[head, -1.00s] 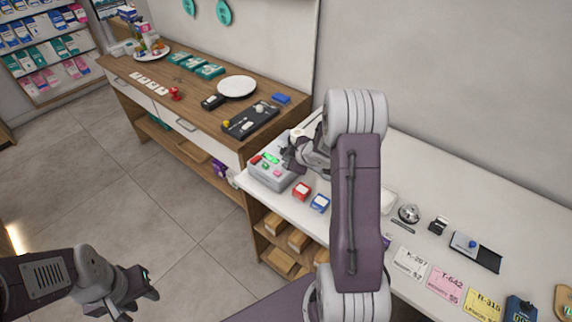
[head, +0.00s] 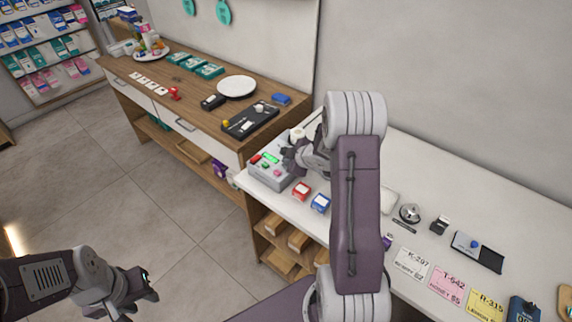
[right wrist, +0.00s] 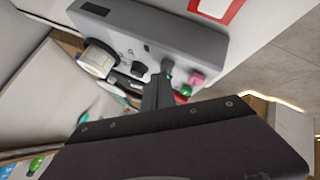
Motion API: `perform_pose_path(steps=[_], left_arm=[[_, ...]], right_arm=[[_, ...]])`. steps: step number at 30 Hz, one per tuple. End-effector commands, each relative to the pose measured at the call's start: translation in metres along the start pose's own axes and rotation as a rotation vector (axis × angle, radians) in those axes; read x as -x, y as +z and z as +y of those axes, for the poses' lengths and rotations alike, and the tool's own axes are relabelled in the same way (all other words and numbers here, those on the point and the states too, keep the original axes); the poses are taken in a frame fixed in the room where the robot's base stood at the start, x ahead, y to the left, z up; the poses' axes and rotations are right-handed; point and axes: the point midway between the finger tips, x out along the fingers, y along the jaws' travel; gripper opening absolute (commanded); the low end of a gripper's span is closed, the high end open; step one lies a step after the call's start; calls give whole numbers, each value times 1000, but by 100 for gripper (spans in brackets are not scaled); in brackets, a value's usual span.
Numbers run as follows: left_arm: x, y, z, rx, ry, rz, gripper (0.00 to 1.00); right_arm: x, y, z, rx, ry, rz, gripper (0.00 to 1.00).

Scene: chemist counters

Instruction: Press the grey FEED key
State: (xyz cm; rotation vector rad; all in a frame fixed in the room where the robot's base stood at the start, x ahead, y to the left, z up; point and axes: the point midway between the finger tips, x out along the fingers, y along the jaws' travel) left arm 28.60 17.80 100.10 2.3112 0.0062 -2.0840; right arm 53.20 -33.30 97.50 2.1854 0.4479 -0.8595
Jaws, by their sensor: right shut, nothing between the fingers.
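The grey machine (head: 262,178) with a green display stands at the left end of the white counter. In the right wrist view the machine (right wrist: 185,40) shows a pink key (right wrist: 196,79), a green key (right wrist: 185,91) and what looks like a grey key (right wrist: 167,65). My right gripper (head: 287,156) is shut and empty over the machine's top. In the right wrist view its fingertips (right wrist: 160,78) are right by the grey key and partly cover it; I cannot tell whether they touch. My left gripper (head: 153,284) hangs over the floor, empty, its fingers apart.
A bell (head: 409,213) and coloured cards (head: 447,284) lie further right. A wooden counter (head: 190,105) with a plate is behind left.

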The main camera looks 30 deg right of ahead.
Motion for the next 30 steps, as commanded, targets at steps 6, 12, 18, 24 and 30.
perform_pose_path(steps=[6,12,18,24,30], left_arm=[[-3,0,0,0,0,0,36],[-3,0,0,0,0,0,36],[-1,0,0,0,0,0,36],[10,-1,0,0,0,0,36],[15,-2,0,0,0,0,36]], right_arm=[[-2,2,-2,0,0,0,0],[-3,2,-2,0,-1,-1,0],[-2,1,-1,0,-1,-1,0],[6,-4,4,0,-1,-1,0],[10,-7,7,0,-1,-1,0]])
